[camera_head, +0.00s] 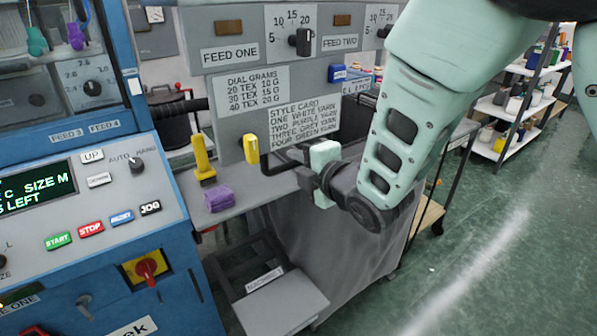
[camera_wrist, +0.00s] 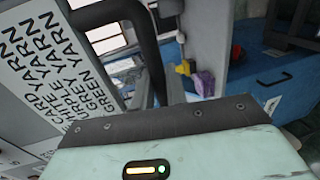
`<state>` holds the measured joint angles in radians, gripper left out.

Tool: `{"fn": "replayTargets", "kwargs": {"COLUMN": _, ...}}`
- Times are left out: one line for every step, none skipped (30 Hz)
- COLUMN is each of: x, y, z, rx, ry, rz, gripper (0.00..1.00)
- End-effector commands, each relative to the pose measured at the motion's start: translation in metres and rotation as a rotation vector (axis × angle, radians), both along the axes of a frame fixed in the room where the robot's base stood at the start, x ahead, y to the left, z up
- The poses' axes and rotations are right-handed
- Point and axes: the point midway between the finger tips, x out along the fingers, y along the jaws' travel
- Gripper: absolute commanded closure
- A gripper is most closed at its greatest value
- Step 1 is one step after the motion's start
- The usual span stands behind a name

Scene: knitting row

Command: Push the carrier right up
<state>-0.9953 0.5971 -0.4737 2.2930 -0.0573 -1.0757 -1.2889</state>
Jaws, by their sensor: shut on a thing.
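My gripper (camera_head: 306,160) is in front of the grey panel, just below the style card (camera_head: 305,120). It is shut on a black bent bar (camera_head: 272,168), which looks like a handle. In the wrist view the bar (camera_wrist: 150,50) bends at the top and runs down behind the gripper's dark front edge. No part carries a readable "carrier" label, and I cannot tell for sure what the bar is fixed to.
The blue control console (camera_head: 120,215) stands at left. A yellow upright piece (camera_head: 203,160) and a purple folded piece (camera_head: 219,197) are on the grey ledge. A grey draped bin (camera_head: 345,250) is below my arm. Open green floor (camera_head: 490,260) lies at right, with shelves (camera_head: 520,105) behind.

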Motion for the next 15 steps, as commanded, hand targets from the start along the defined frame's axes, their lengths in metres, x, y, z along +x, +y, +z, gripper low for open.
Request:
{"fn": "replayTargets", "kwargs": {"x": 0.002, "y": 0.000, "z": 0.021, "rx": 0.010, "ry": -0.011, "rz": 0.000, "gripper": 1.00}}
{"fn": "replayTargets", "kwargs": {"x": 0.002, "y": 0.000, "z": 0.027, "rx": 0.010, "ry": -0.011, "rz": 0.000, "gripper": 1.00}}
{"fn": "replayTargets", "kwargs": {"x": 0.002, "y": 0.000, "z": 0.035, "rx": 0.009, "ry": -0.011, "rz": 0.000, "gripper": 1.00}}
{"fn": "replayTargets", "kwargs": {"x": 0.002, "y": 0.001, "z": 0.040, "rx": 0.009, "ry": -0.012, "rz": 0.000, "gripper": 1.00}}
{"fn": "replayTargets", "kwargs": {"x": 0.002, "y": 0.000, "z": 0.046, "rx": 0.010, "ry": -0.011, "rz": 0.000, "gripper": 1.00}}
{"fn": "replayTargets", "kwargs": {"x": 0.002, "y": 0.000, "z": 0.054, "rx": 0.010, "ry": -0.011, "rz": 0.000, "gripper": 1.00}}
{"fn": "replayTargets", "kwargs": {"x": 0.002, "y": 0.000, "z": 0.059, "rx": 0.010, "ry": -0.011, "rz": 0.000, "gripper": 1.00}}
{"fn": "replayTargets", "kwargs": {"x": 0.002, "y": 0.000, "z": 0.065, "rx": 0.011, "ry": -0.011, "rz": -0.001, "gripper": 1.00}}
{"fn": "replayTargets", "kwargs": {"x": 0.002, "y": 0.000, "z": 0.073, "rx": 0.011, "ry": -0.012, "rz": -0.001, "gripper": 1.00}}
{"fn": "replayTargets", "kwargs": {"x": 0.002, "y": 0.000, "z": 0.078, "rx": 0.011, "ry": -0.011, "rz": -0.002, "gripper": 1.00}}
{"fn": "replayTargets", "kwargs": {"x": 0.002, "y": 0.000, "z": 0.084, "rx": 0.010, "ry": -0.011, "rz": -0.001, "gripper": 1.00}}
{"fn": "replayTargets", "kwargs": {"x": 0.002, "y": 0.000, "z": 0.092, "rx": 0.010, "ry": -0.012, "rz": -0.001, "gripper": 1.00}}
{"fn": "replayTargets", "kwargs": {"x": 0.002, "y": 0.000, "z": 0.098, "rx": 0.010, "ry": -0.012, "rz": -0.001, "gripper": 1.00}}
{"fn": "replayTargets", "kwargs": {"x": 0.002, "y": 0.000, "z": 0.103, "rx": 0.010, "ry": -0.011, "rz": -0.001, "gripper": 1.00}}
{"fn": "replayTargets", "kwargs": {"x": 0.002, "y": 0.000, "z": 0.110, "rx": 0.011, "ry": -0.011, "rz": -0.002, "gripper": 1.00}}
